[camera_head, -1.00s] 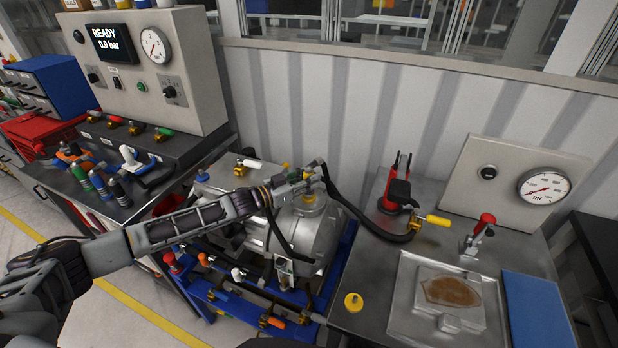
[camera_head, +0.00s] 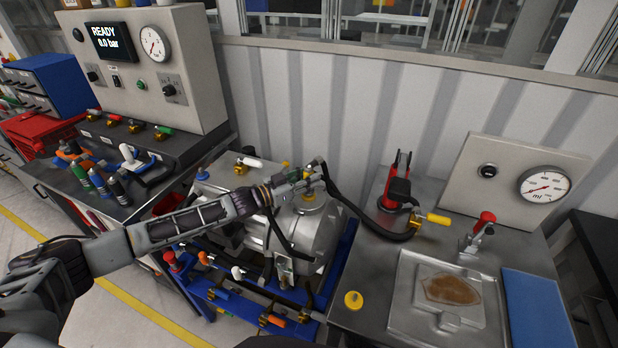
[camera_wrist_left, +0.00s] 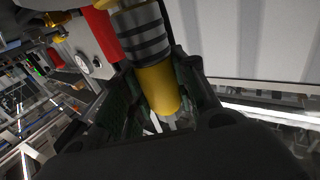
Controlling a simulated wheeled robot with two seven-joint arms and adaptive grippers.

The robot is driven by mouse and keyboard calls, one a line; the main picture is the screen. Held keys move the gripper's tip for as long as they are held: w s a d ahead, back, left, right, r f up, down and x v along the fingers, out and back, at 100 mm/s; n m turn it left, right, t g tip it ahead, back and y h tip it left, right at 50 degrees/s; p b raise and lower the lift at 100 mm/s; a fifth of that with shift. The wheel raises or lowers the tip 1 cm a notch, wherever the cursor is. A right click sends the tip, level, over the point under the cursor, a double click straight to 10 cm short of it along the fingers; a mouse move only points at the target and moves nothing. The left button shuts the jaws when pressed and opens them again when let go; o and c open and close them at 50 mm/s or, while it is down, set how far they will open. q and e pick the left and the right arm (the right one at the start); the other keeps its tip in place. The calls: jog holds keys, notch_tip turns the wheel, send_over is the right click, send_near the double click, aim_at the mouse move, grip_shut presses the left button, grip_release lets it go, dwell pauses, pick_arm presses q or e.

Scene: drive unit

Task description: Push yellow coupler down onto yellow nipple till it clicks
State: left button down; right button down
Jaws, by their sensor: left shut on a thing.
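My left gripper (camera_head: 312,178) is over the top of the grey drive unit (camera_head: 318,238), with its arm coming in from the left. In the left wrist view, the yellow coupler (camera_wrist_left: 158,88) with its black ribbed collar sits between the fingers, and the gripper is shut on it. A dark hose runs from the gripper area to the right bench. My right gripper is not in view.
On the right bench stand a red tool stand (camera_head: 396,190), a valve with a yellow handle (camera_head: 437,219), a metal tray (camera_head: 405,318) with brown fluid and a yellow cap (camera_head: 354,300). A gauge panel (camera_head: 505,165) stands behind them. Blue framing with several valves surrounds the unit.

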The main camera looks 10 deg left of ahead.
pick_arm(q)
jog(key=shift+f, duration=0.35)
dwell(0.4)
jog(key=c, duration=1)
grip_release()
jog(key=shift+c, duration=0.2)
jog(key=v, duration=1.2)
jog(key=shift+r, duration=0.1)
jog(key=shift+a, duration=0.1)
